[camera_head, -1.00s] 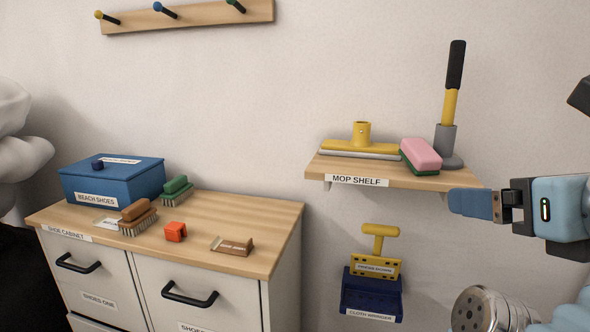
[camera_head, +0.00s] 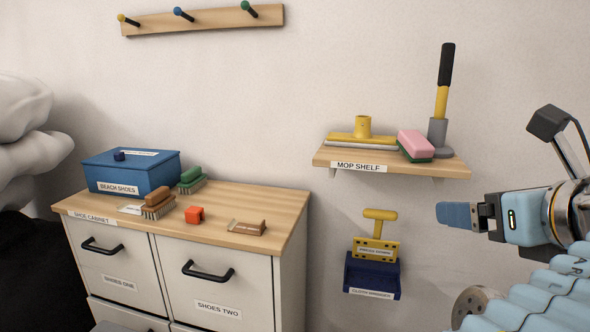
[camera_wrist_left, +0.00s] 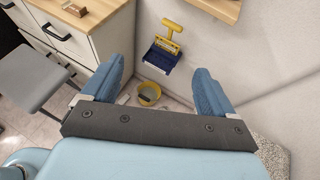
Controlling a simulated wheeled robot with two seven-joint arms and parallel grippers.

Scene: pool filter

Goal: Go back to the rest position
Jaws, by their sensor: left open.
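My left gripper (camera_wrist_left: 160,68) is in the left wrist view, with its two blue fingers wide apart and nothing between them. It is not seen in the head view. My right gripper (camera_head: 456,215) is at the right of the head view, below the mop shelf (camera_head: 320,158) and right of the cloth wringer (camera_head: 372,275). It points left and shows side-on, so its jaw gap is hidden. It touches nothing that I can see.
The shoe cabinet (camera_head: 275,215) stands at left, bearing a blue box (camera_head: 130,173), brushes and small blocks. A peg rail (camera_head: 215,20) is above. In the left wrist view, a grey stool (camera_wrist_left: 38,80) stands left and a yellow bucket (camera_wrist_left: 149,94) is on the floor.

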